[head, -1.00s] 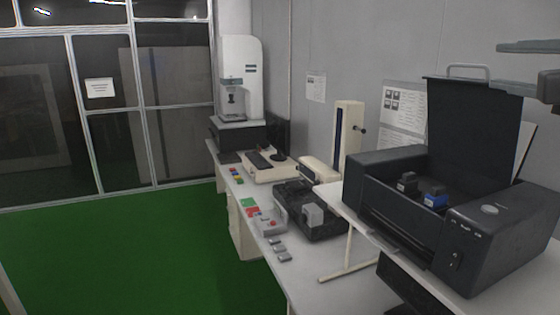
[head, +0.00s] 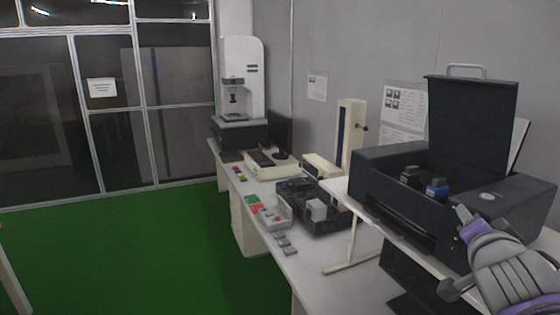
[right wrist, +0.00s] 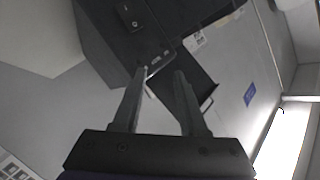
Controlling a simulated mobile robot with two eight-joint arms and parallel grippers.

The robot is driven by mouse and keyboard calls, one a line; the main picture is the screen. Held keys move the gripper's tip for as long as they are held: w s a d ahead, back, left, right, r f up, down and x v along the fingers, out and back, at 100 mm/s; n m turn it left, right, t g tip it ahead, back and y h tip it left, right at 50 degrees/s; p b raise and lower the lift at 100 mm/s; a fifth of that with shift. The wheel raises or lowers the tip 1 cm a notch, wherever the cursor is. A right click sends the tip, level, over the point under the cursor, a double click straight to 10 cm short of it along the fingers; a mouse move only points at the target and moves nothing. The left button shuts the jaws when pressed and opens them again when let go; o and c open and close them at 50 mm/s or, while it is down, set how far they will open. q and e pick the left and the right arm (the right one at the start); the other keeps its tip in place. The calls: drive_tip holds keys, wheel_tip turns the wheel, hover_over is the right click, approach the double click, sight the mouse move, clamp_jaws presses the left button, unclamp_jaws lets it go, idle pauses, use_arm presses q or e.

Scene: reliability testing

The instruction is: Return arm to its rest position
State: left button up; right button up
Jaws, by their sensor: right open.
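My right arm, grey with purple parts, comes in at the lower right of the head view. Its gripper (head: 463,215) is in front of the right side of the black open-lidded machine (head: 400,210); I cannot tell whether it touches it. In the right wrist view the two fingers of the right gripper (right wrist: 162,72) stand apart with nothing between them. The black machine (right wrist: 110,30) shows beyond them, tilted in that view. My left gripper is in neither view.
Inside the machine are a blue-and-black block (head: 437,188) and a dark block (head: 411,175). The long white bench (head: 310,270) carries a black tray (head: 325,222), a white column device (head: 349,135) and a tall white instrument (head: 242,75). The green floor (head: 130,255) at left is clear.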

drive_tip(key=s+a+f+n+g+y, duration=0.2)
drive_tip(key=s+a+f+n, duration=0.2)
drive_tip(key=f, duration=0.8)
drive_tip(key=s+a+f+n+g+y, duration=0.2)
drive_tip(key=a+f, duration=0.5)
drive_tip(key=f, duration=0.6)
drive_tip(key=s+a+f+n+g+y, duration=0.3)
drive_tip(key=s+a+f+n, duration=0.3)
drive_tip(key=f, duration=0.6)
drive_tip(key=shift+s+f+n+g, duration=0.25)
drive_tip(key=shift+s+n+g, duration=0.25)
drive_tip(key=shift+s, duration=0.35)
